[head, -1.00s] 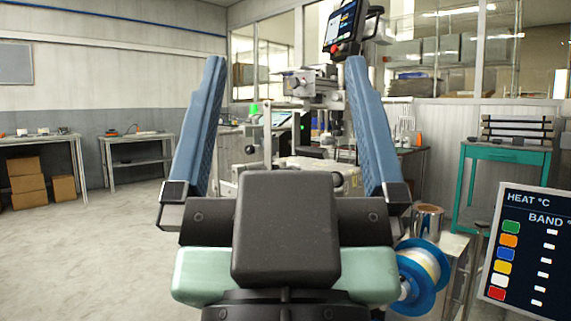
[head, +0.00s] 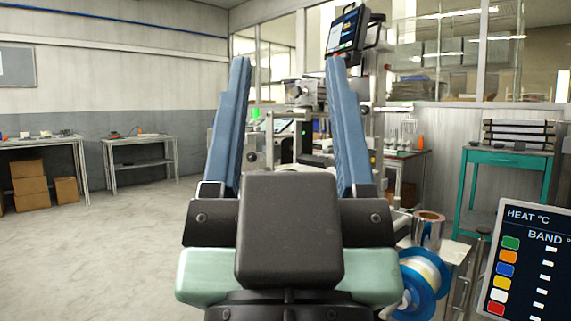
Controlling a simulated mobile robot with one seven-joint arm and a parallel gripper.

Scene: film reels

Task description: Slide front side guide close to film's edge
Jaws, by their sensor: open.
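My gripper (head: 288,64) fills the middle of the head view. A blue reel with pale film (head: 424,284) is at the lower right, beside the gripper's base. A shiny silver roll (head: 428,230) stands just above it on a small stand. A machine (head: 306,92) with metal parts stands beyond the fingers, largely hidden by my gripper. I cannot make out the front side guide or the film's edge.
A screen on an arm (head: 347,32) hangs above the machine. A heat panel (head: 527,262) is near at the lower right. A teal table (head: 508,156) stands at the right. Grey tables and cardboard boxes (head: 30,185) line the left wall. The floor (head: 110,245) at left is clear.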

